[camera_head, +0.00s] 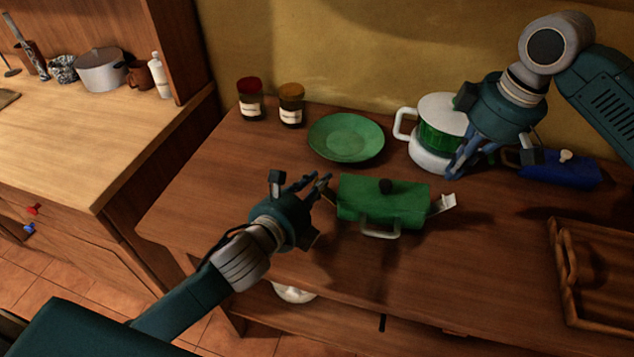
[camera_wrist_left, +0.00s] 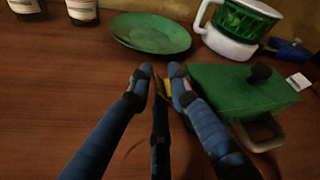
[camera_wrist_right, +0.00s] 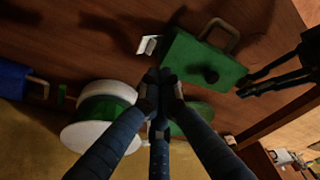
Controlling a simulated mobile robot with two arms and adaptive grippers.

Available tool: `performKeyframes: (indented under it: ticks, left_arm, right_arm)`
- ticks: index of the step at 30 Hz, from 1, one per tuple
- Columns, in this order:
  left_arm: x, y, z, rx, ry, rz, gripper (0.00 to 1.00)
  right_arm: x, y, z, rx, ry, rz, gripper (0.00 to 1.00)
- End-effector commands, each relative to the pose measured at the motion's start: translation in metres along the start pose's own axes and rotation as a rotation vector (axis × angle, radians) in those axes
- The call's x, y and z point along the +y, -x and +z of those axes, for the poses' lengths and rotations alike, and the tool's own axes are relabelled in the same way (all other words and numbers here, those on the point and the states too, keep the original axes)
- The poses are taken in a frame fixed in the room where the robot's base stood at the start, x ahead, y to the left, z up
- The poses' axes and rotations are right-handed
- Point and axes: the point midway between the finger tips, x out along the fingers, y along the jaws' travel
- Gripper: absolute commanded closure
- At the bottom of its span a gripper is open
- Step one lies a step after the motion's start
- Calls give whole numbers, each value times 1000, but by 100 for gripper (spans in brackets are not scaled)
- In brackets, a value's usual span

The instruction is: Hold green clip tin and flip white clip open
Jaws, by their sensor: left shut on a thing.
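The green clip tin (camera_head: 375,201) sits on the wooden counter with a dark knob on top and a front handle. Its white clip (camera_head: 446,203) sticks out at its right end; it also shows in the right wrist view (camera_wrist_right: 149,45). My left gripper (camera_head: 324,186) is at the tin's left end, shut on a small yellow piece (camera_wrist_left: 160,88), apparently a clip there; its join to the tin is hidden. My right gripper (camera_head: 452,174) is above the counter behind the white clip, pointing down, its fingertips together and empty, apart from the clip.
A green plate (camera_head: 346,137) and two jars (camera_head: 250,100) stand behind the tin. A white and green pot (camera_head: 440,125) is close behind my right gripper. A blue tin (camera_head: 560,168) and a wooden tray (camera_head: 566,285) are at the right. Counter is clear in front.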

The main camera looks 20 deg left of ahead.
Motion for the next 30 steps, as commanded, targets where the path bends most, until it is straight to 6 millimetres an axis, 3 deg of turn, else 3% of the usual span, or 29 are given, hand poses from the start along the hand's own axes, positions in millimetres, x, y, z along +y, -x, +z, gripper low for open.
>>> performKeyframes:
  ticks: [1, 12, 13, 16, 25, 30]
  left_arm:
    - [6, 0, -7, 14, 1, 14, 100]
    - [6, 0, -7, 13, 1, 14, 100]
    - [6, 0, -7, 13, 1, 14, 80]
    - [6, 0, -6, 12, 1, 13, 60]
    - [2, 1, -2, 5, 0, 5, 60]
    - [3, 20, -3, 6, -2, 6, 60]
  right_arm:
    - [0, 4, -2, 1, 1, 1, 100]
    - [-1, 12, -3, -1, 0, 0, 100]
    - [-1, 12, -3, -1, 0, 0, 100]
    - [-1, 12, -3, -1, 0, 0, 100]
    - [-1, 13, -3, 0, 0, 0, 100]
    - [0, 13, -3, 0, 0, 0, 100]
